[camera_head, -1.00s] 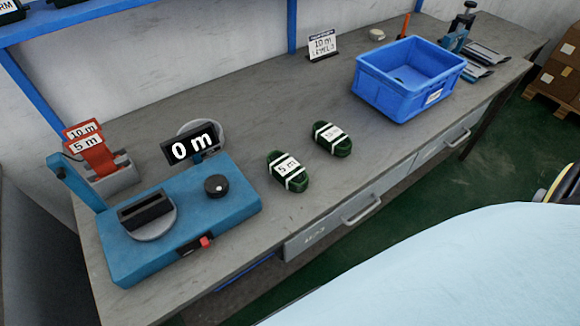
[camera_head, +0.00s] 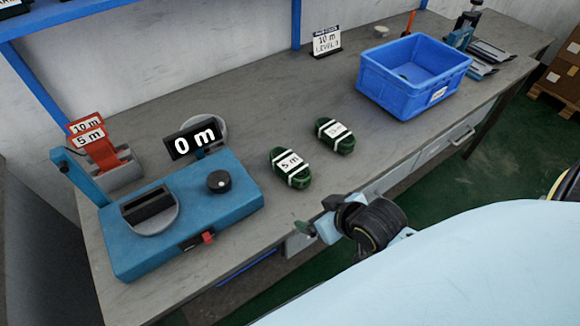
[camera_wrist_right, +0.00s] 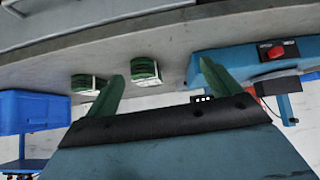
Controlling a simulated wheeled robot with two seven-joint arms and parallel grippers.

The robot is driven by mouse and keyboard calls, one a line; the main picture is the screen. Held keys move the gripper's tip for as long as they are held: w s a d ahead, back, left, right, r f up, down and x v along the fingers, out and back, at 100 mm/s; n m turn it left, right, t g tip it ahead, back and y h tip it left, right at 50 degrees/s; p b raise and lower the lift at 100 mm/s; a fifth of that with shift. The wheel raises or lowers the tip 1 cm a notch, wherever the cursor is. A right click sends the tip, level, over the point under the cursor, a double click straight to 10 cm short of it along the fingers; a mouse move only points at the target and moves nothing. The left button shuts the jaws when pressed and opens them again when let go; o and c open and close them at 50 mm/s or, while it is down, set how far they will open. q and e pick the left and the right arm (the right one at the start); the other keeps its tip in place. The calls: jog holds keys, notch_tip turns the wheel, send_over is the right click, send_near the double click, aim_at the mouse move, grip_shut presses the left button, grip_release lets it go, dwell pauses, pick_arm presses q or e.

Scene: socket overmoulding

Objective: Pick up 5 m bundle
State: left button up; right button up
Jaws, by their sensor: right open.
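The 5 m bundle (camera_head: 290,167), a dark green coil with white bands and a "5 m" label, lies on the grey workbench (camera_head: 262,100). A similar green bundle (camera_head: 335,135) lies just beyond it to the right; its label is hard to read. My right gripper (camera_head: 315,217) is open and empty at the bench's front edge, in front of the 5 m bundle and apart from it. In the right wrist view, its green fingers (camera_wrist_right: 160,72) are spread, with the 5 m bundle (camera_wrist_right: 145,70) beyond them, seen upside down. My left gripper is out of view.
A blue machine (camera_head: 185,215) with a "0 m" display (camera_head: 194,138) stands left of the bundles. Red 5 m and 10 m cards (camera_head: 95,145) stand behind it. A blue crate (camera_head: 413,78) and a "10 m" sign (camera_head: 326,42) are farther back. Bare bench surrounds the bundles.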

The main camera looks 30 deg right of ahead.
jog(key=w+d+r+t, duration=0.2)
jog(key=w+d+t, duration=0.2)
jog(key=w, duration=0.2)
jog(key=b, duration=0.2)
send_near(291, 163)
jog(key=w, duration=0.1)
jog(key=w+f, duration=0.1)
jog(key=shift+w+a+f+m, duration=0.25)
jog(key=shift+a+m, duration=0.05)
jog(key=shift+a, duration=0.1)
jog(key=x, duration=0.3)
jog(key=b+x, duration=0.1)
jog(key=x, duration=0.1)
jog(key=shift+w+d, duration=0.1)
jog(key=shift+d, duration=0.15)
jog(key=shift+r, duration=0.1)
jog(key=c, duration=1.1)
